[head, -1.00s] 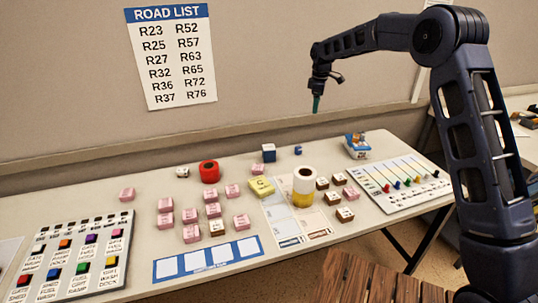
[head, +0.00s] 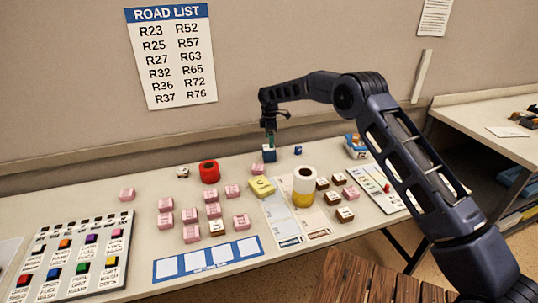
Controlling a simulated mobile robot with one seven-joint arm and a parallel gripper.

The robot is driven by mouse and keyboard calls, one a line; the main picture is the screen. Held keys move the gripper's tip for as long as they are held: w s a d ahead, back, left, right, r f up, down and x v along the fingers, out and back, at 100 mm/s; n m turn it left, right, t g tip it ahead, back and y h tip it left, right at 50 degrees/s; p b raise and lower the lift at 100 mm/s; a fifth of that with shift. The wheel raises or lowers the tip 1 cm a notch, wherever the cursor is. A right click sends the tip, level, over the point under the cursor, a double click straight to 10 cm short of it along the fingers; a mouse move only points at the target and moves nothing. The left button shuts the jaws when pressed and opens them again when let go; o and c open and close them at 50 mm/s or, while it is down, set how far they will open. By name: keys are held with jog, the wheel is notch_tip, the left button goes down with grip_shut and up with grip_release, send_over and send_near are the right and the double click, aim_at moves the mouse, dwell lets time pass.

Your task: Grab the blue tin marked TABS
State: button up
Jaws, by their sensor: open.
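A small blue box-shaped thing (head: 269,155) stands at the back of the table, near the wall; it is likely the tin, but I cannot read any marking on it. A smaller blue thing (head: 298,150) sits just to its right. My gripper (head: 270,141) points down right above the larger blue thing, its teal fingertips at or just over the top. It is open; I cannot tell whether the fingers touch the blue thing or are around it.
A red roll (head: 209,171) stands to the left. A white-and-yellow cylinder (head: 303,187), a yellow block (head: 261,188) and several pink blocks lie nearer the front. A blue-and-white tub (head: 356,147) is to the right, partly behind my arm.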

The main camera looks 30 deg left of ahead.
aim_at(269, 151)
notch_tip(269, 151, down, 3)
jog(key=shift+f, duration=0.2)
jog(key=shift+w+a+f, duration=0.15)
jog(key=shift+f, duration=1.2)
jog(key=shift+w+a+f, duration=0.15)
jog(key=shift+f, duration=1.2)
jog(key=c, duration=1.1)
jog(key=shift+c, duration=0.2)
jog(key=shift+r, duration=0.15)
